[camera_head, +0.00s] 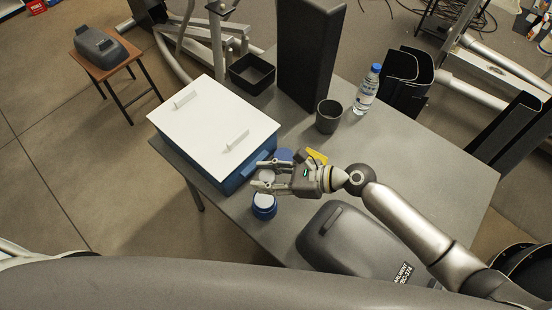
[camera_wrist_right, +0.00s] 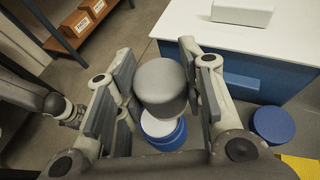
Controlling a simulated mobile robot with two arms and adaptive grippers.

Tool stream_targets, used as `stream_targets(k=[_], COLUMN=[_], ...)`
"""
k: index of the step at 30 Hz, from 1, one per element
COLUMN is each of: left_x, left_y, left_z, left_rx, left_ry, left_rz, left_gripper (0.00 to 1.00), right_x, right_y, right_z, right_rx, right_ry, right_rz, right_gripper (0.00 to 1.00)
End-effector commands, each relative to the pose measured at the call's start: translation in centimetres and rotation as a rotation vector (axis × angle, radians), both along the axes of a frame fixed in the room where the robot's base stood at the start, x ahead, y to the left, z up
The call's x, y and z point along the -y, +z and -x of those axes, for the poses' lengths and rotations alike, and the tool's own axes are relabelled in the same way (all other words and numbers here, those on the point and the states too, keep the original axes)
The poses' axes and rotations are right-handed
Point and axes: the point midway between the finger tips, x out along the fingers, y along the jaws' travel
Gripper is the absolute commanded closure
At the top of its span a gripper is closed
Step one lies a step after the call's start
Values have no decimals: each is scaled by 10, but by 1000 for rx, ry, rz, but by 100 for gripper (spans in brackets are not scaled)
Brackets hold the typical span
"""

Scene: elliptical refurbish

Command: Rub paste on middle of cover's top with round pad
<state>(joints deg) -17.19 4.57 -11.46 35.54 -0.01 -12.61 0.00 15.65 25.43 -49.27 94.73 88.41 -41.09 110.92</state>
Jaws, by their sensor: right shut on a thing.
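My right gripper (camera_head: 268,177) is shut on a grey round pad (camera_wrist_right: 161,82), which shows between its fingers in the right wrist view. The pad is over an open blue jar (camera_head: 264,208) with white paste (camera_wrist_right: 158,126) inside; I cannot tell whether the pad touches the paste. A dark grey cover (camera_head: 345,236) with white lettering lies on the table at the front, right of the jar. A similar dark grey cover (camera_head: 100,46) rests on a small stool at the far left. My left gripper is not in view.
A blue box with a white lid (camera_head: 205,115) and two handles stands left on the grey table (camera_head: 435,165). A blue disc (camera_wrist_right: 273,124) and a yellow item (camera_head: 317,156) lie nearby. A black cup (camera_head: 328,116), bottle (camera_head: 367,90), black bin (camera_head: 252,73) and tall dark column (camera_head: 306,50) stand behind.

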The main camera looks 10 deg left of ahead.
Motion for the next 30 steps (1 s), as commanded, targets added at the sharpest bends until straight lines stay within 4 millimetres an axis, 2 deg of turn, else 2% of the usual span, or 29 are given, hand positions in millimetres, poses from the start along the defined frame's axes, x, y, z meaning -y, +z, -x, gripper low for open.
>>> stream_targets(k=[1,3,11,20,30], left_x=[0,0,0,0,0], left_y=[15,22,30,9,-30], left_z=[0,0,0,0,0], left_rx=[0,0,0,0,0], left_ry=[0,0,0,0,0], left_rz=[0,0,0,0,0], left_gripper=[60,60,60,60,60], right_x=[-3,-5,-9,-8,-8], right_y=[10,12,10,-8,-42], right_z=[5,11,18,18,18], right_rx=[-5,-6,-7,-5,-6], right_ry=[-3,-6,-12,-13,-13], right_rz=[-1,1,6,6,7], right_gripper=[80,80,80,80,80])
